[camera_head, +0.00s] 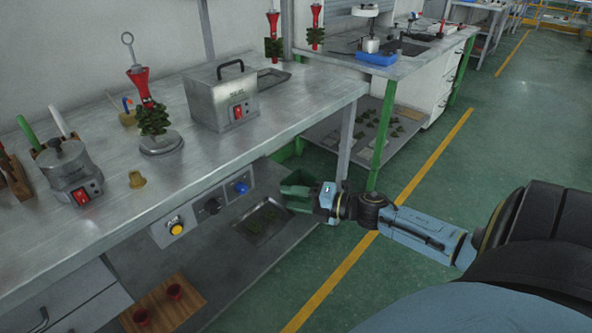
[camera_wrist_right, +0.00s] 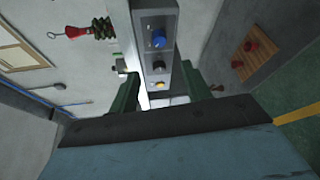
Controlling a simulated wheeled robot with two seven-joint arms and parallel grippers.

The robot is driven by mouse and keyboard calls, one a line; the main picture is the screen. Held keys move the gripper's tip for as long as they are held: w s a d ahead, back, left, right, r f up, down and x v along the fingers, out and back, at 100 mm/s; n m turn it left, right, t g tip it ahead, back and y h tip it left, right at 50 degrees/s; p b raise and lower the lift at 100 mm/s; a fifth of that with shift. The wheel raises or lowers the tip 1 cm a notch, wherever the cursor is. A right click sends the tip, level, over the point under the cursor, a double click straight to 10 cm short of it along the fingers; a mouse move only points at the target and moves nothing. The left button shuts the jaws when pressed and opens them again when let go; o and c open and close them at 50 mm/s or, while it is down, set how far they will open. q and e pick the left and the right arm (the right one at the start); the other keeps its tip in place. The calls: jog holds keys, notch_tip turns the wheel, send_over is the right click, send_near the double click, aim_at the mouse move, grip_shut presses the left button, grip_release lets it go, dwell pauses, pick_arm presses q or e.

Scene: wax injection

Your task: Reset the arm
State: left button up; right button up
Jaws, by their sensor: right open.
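My right arm (camera_head: 420,232) reaches in from the right of the head view, low beside the metal workbench (camera_head: 255,125). Its gripper (camera_head: 286,199) has two green fingers, spread apart with nothing visible between them. It is near the bench's front edge, right of the control panel (camera_head: 210,205) with its yellow, black and blue knobs. In the right wrist view the gripper (camera_wrist_right: 165,92) shows its two fingers apart, with the panel (camera_wrist_right: 158,45) showing beyond and between them. My left gripper is not in view.
On the bench stand a metal pot (camera_head: 70,170), a grey box (camera_head: 222,95) with a red switch, and a green wax tree (camera_head: 153,118) on a round base. A metal tray (camera_head: 245,232) and wooden board (camera_head: 165,303) are below. Green floor (camera_head: 440,280) lies open at right.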

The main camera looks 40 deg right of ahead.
jog(key=shift+s, duration=0.2)
jog(key=shift+d, duration=0.1)
dwell(0.4)
jog(key=s+d+f+m+g+h+p, duration=0.15)
jog(key=s+f+m+h, duration=0.4)
jog(key=f, duration=0.65)
jog(key=s+d+f+m+g+h+p, duration=0.1)
jog(key=s+d+f+m+g+h, duration=0.15)
jog(key=s+f+m, duration=0.8)
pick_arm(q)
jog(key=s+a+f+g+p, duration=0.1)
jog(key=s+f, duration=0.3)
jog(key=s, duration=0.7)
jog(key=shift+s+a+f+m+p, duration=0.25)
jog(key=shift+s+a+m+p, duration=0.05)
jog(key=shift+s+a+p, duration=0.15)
pick_arm(e)
jog(key=s+a+f+m+g, duration=0.3)
jog(key=s+a+f+g, duration=0.2)
jog(key=s+f, duration=0.3)
jog(key=s+a+f+m+g, duration=0.3)
jog(key=s+a+f, duration=0.5)
jog(key=s, duration=0.7)
jog(key=shift+s+f+m+g+h, duration=0.25)
jog(key=shift+f+g, duration=0.25)
jog(key=shift+g, duration=0.4)
